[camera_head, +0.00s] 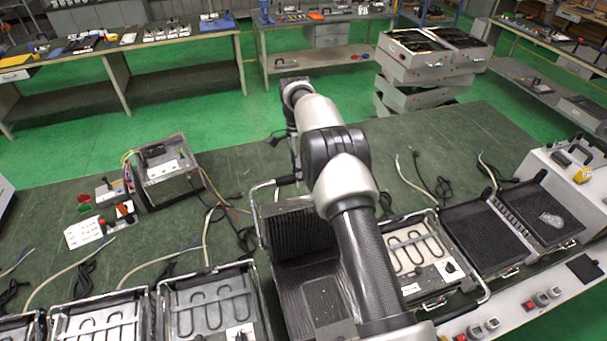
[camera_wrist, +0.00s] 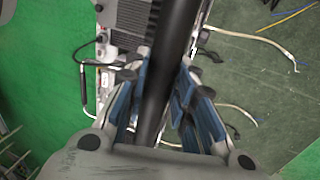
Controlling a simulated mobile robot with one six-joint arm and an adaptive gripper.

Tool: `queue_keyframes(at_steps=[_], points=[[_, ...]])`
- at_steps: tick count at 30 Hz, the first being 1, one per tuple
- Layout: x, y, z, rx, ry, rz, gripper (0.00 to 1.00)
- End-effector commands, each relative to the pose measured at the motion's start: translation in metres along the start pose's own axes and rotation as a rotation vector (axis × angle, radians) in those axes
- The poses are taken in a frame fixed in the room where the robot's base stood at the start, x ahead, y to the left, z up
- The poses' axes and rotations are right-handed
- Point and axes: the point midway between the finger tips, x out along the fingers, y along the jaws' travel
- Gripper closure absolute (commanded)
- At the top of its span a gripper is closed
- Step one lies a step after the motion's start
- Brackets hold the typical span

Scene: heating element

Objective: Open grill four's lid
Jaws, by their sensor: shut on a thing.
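A grill stands in front of me in the head view, with its dark ribbed lid (camera_head: 300,232) raised steeply above its flat dark lower plate (camera_head: 312,297). A silver handle frame (camera_head: 254,212) runs along the lid's left side to a black grip bar (camera_head: 289,180) at the top. In the wrist view, my gripper (camera_wrist: 166,65) has its blue-padded fingers shut around a long black bar (camera_wrist: 172,35). My arm covers the right part of the lid and plate, and hides most of the gripper in the head view.
Open heating units (camera_head: 212,302) stand to the left. Another heating unit (camera_head: 412,250) and a dark ribbed grill (camera_head: 490,238) stand to the right. A metal box (camera_head: 166,172) and loose cables lie behind left. The green table is fairly clear behind the grill.

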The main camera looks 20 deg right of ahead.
Motion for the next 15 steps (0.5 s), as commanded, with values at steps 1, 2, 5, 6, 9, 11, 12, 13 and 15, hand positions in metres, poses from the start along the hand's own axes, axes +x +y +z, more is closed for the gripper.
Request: queue_keyframes(at_steps=[1, 2, 5, 6, 9, 11, 12, 13, 15], points=[[0.0065, -0.0008, -0.0003, 0.000, 0.001, 0.003, 1.00], [0.0066, -0.0008, -0.0004, 0.000, 0.001, 0.003, 1.00], [0.0068, -0.0006, -0.0005, 0.000, 0.001, 0.004, 0.75], [0.0068, -0.0006, -0.0005, 0.000, 0.001, 0.004, 0.72], [0.0055, -0.0006, -0.0005, 0.000, 0.001, 0.003, 0.65], [0.0045, -0.0006, -0.0005, 0.000, 0.001, 0.002, 0.61], [0.0040, -0.0005, -0.0005, 0.000, 0.001, 0.002, 0.59], [0.0037, -0.0004, -0.0005, 0.000, 0.001, 0.002, 0.57], [0.0032, -0.0003, -0.0005, 0.000, 0.001, 0.001, 0.55]])
